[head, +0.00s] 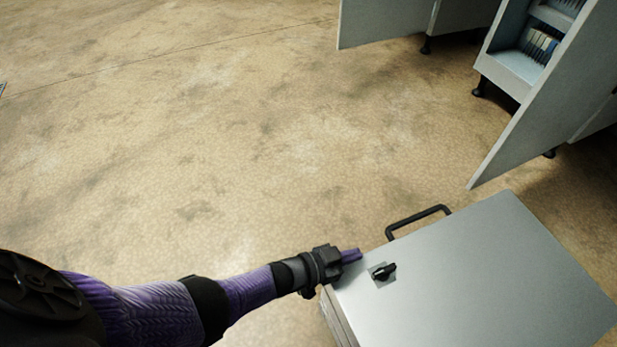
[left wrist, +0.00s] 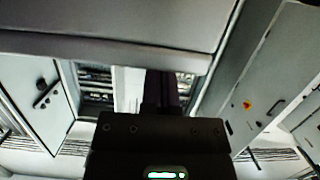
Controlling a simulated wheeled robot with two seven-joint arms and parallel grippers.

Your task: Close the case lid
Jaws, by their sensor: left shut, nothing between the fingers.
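The case lid (head: 470,270) is a flat grey metal panel at the lower right of the head view. It carries a black knob-like latch (head: 384,272) near its left corner, and a black bar handle (head: 418,220) sits at its far edge. Part of the case's side (head: 336,318) shows below the lid's left edge. I cannot tell whether the lid lies fully flush. My left gripper (head: 350,256) is shut and empty, its purple fingertips at the lid's left corner, beside the latch; contact is unclear. In the left wrist view its dark fingers (left wrist: 165,88) are before a grey panel edge. My right gripper is out of view.
Grey cabinets with an open door (head: 545,95) stand at the upper right, close beyond the case. The floor (head: 200,150) to the left and behind is clear. The left wrist view shows more cabinets, one with a red button (left wrist: 247,105).

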